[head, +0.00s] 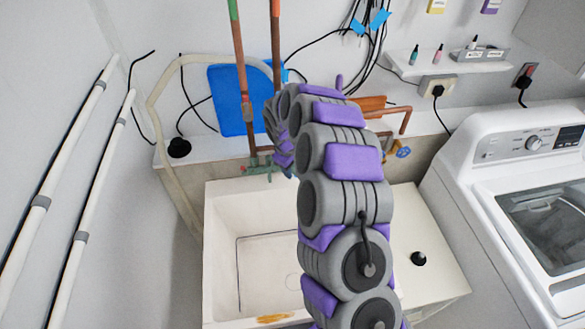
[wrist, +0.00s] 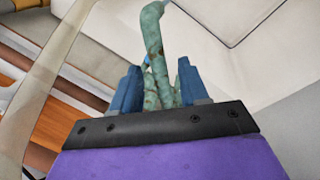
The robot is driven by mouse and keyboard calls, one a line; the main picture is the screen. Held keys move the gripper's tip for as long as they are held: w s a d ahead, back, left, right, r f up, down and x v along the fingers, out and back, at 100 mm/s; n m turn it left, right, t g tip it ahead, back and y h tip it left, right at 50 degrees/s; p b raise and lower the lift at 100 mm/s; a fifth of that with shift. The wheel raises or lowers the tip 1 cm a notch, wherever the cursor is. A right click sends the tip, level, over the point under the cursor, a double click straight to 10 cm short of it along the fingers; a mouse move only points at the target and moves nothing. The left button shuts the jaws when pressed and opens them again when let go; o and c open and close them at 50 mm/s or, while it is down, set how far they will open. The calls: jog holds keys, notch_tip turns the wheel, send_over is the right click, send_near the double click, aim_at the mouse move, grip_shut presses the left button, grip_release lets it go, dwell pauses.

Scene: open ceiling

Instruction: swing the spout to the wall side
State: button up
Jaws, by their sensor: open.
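The spout (wrist: 153,45) is a green, weathered metal pipe with rusty brown patches. In the wrist view it rises between the two blue fingers of my gripper (wrist: 158,76) and bends near the top edge. The fingers stand apart on either side of it; I cannot tell whether either touches it. In the head view, part of the green tap (head: 262,165) shows at the back edge of the white sink (head: 216,250). My arm hides my gripper and the rest of the tap there.
Copper pipes (head: 240,60) run down the wall behind the tap, beside a blue panel (head: 228,100). White pipes (head: 60,180) line the left wall. A washing machine (head: 450,190) stands right of the sink. A black plug (head: 418,258) lies on the sink's right ledge.

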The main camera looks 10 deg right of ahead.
jog(key=shift+w+f, duration=0.1)
jog(key=shift+f, duration=0.4)
grip_shut()
dwell(0.4)
